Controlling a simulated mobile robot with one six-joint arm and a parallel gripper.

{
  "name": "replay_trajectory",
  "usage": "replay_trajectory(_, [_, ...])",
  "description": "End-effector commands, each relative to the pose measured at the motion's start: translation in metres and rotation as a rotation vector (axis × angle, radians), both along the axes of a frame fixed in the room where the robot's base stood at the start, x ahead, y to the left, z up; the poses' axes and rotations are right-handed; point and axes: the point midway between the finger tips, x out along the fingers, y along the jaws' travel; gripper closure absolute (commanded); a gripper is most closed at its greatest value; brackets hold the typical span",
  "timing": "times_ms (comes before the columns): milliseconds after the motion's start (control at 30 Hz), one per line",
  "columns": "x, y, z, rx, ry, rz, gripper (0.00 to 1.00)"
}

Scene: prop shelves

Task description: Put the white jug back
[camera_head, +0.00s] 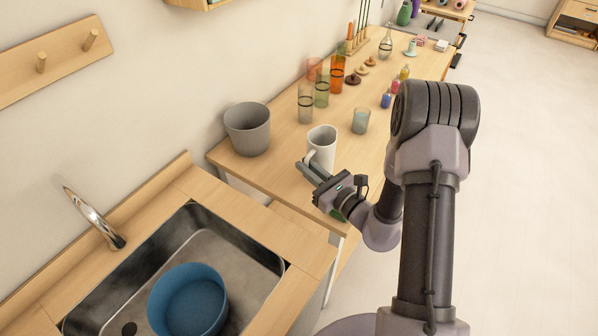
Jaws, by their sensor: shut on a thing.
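The white jug (322,141) is upright at the near end of the wooden table (284,166), with its handle toward the lower left. My gripper (311,173) is at the jug's near side and is shut on it, around the handle area. The fingers hide part of the jug's lower side. I cannot tell whether the jug's base touches the table or hangs just above it.
Several coloured glasses (322,87) stand behind. The sink (229,242) with a blue bowl (188,301) is at lower left. Open floor (520,180) lies right.

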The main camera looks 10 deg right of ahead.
Motion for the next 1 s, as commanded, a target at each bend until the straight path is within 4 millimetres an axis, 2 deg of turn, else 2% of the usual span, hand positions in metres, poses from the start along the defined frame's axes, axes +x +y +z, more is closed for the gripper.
replay_trajectory(100, [0.019,0.013,-0.003,-0.001,-0.002,0.002,1.00])
replay_trajectory(200, [0.028,0.018,-0.003,0.000,-0.001,0.000,1.00])
replay_trajectory(267, [0.029,0.019,-0.008,0.001,0.000,0.000,1.00])
replay_trajectory(433, [0.029,0.019,-0.040,0.001,0.002,-0.001,1.00])
replay_trajectory(767, [0.029,0.019,-0.042,0.000,0.000,-0.001,1.00])
replay_trajectory(800, [0.029,0.019,-0.042,0.000,0.001,-0.001,0.83])
replay_trajectory(867, [0.029,0.019,-0.041,0.000,0.001,-0.001,0.71])
replay_trajectory(900, [0.029,0.019,-0.041,0.000,0.001,-0.001,0.67])
replay_trajectory(1000, [0.029,0.019,-0.041,0.000,0.001,-0.001,0.67])
